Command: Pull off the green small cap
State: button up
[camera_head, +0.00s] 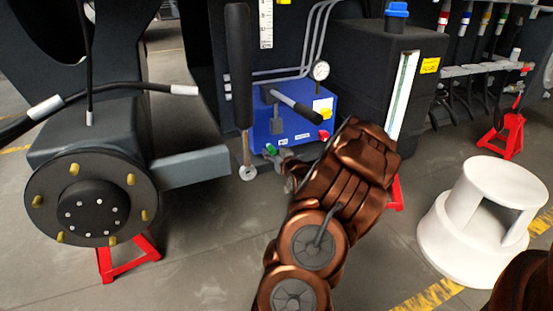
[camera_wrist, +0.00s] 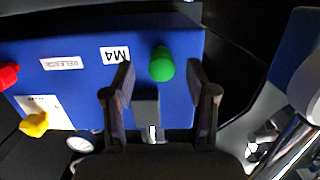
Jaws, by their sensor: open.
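The green small cap (camera_wrist: 161,64) sits on the face of a blue box (camera_wrist: 80,85), right of a white label reading M4. It also shows in the head view (camera_head: 270,149) at the box's lower left. My gripper (camera_wrist: 160,78) is open and empty. In the wrist view its two dark fingers stand to the left and right of the cap, with a gap on each side. I cannot tell how far the fingertips are from the box. In the head view my brown arm hides most of my gripper.
A red knob (camera_wrist: 8,75) and a yellow knob (camera_wrist: 34,124) sit left on the box. A black lever (camera_head: 297,103) juts from it, and a black-handled bar (camera_head: 239,70) hangs beside it. A pressure gauge (camera_head: 320,70) is above.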

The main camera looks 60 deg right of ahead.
jog(key=shift+b+x, duration=0.35)
jog(key=shift+x, duration=1)
jog(key=shift+w, duration=0.1)
jog(key=shift+a, duration=0.1)
grip_shut()
jog(key=shift+f+v, duration=0.15)
jog(key=shift+v, duration=0.8)
jog(key=shift+f+v, duration=0.15)
jog(key=shift+v, duration=0.85)
